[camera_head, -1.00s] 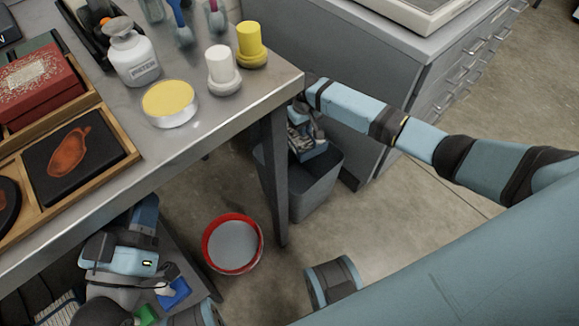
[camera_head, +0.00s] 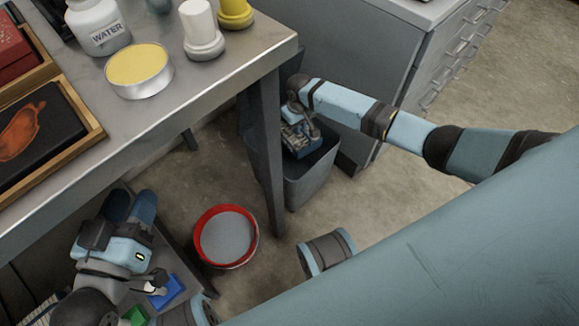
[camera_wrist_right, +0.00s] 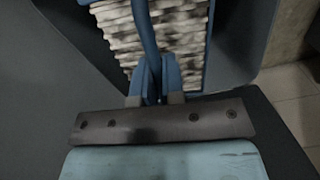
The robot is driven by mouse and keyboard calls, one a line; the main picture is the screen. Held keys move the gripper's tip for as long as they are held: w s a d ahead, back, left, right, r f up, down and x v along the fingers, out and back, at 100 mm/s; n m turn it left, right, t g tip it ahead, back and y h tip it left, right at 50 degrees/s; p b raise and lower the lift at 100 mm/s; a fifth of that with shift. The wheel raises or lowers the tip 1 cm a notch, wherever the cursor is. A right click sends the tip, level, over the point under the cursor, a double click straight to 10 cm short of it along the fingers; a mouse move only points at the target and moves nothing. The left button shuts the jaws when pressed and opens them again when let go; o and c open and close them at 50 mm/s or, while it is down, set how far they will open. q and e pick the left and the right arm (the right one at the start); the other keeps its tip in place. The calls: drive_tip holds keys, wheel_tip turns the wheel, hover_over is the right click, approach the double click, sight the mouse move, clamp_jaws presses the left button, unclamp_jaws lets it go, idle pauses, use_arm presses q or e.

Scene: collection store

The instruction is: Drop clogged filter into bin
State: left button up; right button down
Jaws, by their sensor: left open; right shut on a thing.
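The clogged filter (camera_wrist_right: 118,38) has dirty, pale pleats in a blue frame and nearly fills the top middle of the right wrist view. My right gripper (camera_wrist_right: 155,75) is shut on a narrow blue part of it. In the head view the filter (camera_head: 300,140) is at the mouth of the grey bin (camera_head: 312,180), under the wrist. The bin's walls surround it in the wrist view; its exact depth cannot be told. My left gripper (camera_head: 130,205) is open and empty at lower left, apart from the bin.
The metal table (camera_head: 200,90) and its leg (camera_head: 270,160) stand beside the bin, with a grey cabinet (camera_head: 370,60) behind it. A red-rimmed bucket (camera_head: 226,236) is on the floor. Blue (camera_head: 167,291) and green (camera_head: 136,316) pieces lie low at left.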

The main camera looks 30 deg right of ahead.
use_arm(q)
drive_tip(key=shift+f, duration=0.5)
use_arm(e)
drive_tip(key=shift+f, duration=0.4)
drive_tip(key=c, duration=1.1)
unclamp_jaws()
drive_tip(key=shift+c, duration=0.2)
use_arm(q)
drive_tip(key=r+t+p, duration=0.1)
drive_tip(key=r+p, duration=0.1)
drive_tip(key=r+t+p, duration=0.1)
drive_tip(key=r+p, duration=0.1)
drive_tip(key=r, duration=0.1)
drive_tip(key=r+n+p, duration=0.1)
drive_tip(key=r+p, duration=0.1)
drive_tip(key=r, duration=0.1)
drive_tip(key=shift+s+a+r+t, duration=0.1)
drive_tip(key=shift+s+a+t, duration=0.15)
drive_tip(key=shift+t, duration=0.15)
use_arm(e)
wheel_tip(320, 180, up, 14)
drive_tip(key=shift+f, duration=0.1)
